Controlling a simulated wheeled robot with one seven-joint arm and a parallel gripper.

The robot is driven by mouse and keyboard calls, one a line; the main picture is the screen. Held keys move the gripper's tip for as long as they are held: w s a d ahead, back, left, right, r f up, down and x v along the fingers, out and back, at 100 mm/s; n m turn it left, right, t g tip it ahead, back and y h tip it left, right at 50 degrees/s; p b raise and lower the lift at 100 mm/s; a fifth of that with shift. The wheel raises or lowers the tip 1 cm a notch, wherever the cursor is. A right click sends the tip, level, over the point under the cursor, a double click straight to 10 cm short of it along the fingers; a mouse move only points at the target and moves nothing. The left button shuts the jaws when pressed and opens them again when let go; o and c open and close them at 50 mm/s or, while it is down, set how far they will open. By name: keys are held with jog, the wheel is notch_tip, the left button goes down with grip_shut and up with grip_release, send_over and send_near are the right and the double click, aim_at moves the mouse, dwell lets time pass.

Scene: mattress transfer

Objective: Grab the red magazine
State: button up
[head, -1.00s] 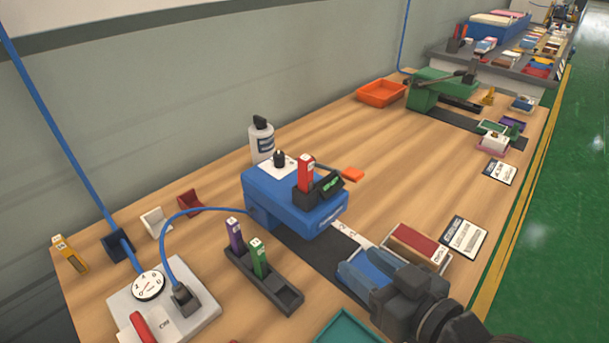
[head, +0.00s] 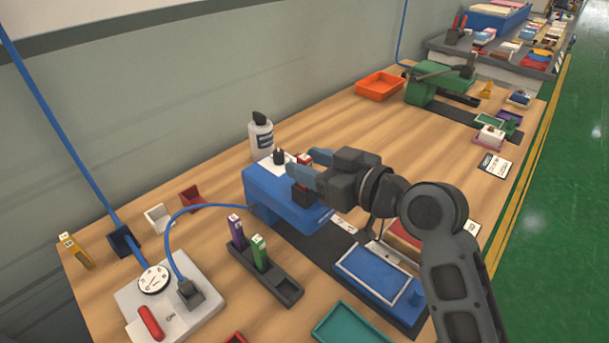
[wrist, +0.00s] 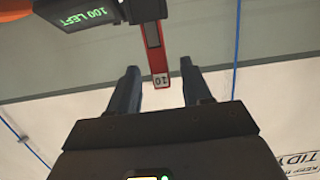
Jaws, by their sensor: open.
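The red magazine (head: 304,159) stands in the black holder on the blue machine (head: 268,192). It is mostly hidden behind my gripper in the head view. In the wrist view, the red magazine (wrist: 153,45) sits in the black holder (wrist: 85,14) with a green "100 LEFT" readout, and its pale numbered end lies between my fingertips in the picture. My gripper (wrist: 162,78) is open and empty, one finger to each side of the magazine. In the head view, my gripper (head: 308,164) is at the magazine's upper part. I cannot tell whether the fingers touch it.
A white bottle (head: 260,134) stands behind the blue machine. A black rack (head: 285,287) holds a purple magazine (head: 236,230) and a green magazine (head: 259,252). A blue framed plate (head: 375,275) lies below my arm. An orange tray (head: 379,86) sits farther back.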

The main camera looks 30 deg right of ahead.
aim_at(297, 160)
jog(key=shift+p+x, duration=0.3)
jog(key=shift+x, duration=1.4)
jog(key=shift+s, duration=0.1)
grip_shut()
